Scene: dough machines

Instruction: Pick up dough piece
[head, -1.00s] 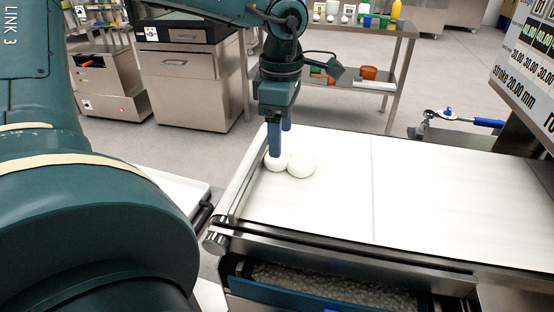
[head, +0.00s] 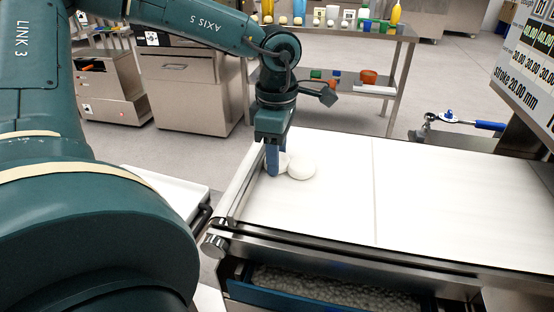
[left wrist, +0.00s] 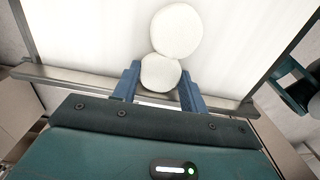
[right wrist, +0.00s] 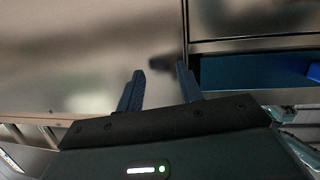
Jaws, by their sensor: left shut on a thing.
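Two round white dough pieces lie side by side, touching or nearly so, near the left end of the white belt (head: 330,205). My left gripper (head: 272,173) points down and is shut on the nearer dough piece (left wrist: 160,73), with one blue finger on each side of it. In the head view a finger partly hides that piece. The other dough piece (head: 302,166) is just beyond the fingers and also shows in the left wrist view (left wrist: 177,30). My right gripper (right wrist: 160,72) shows only in the right wrist view, open and empty in front of a metal panel.
A metal roller (head: 215,246) edges the belt's left end. A blue drawer (head: 290,298) of pale grains is below the front edge. A display panel (head: 528,70) stands at the right. A shelf (head: 345,32) with bottles and pots is behind. The belt's middle and right are clear.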

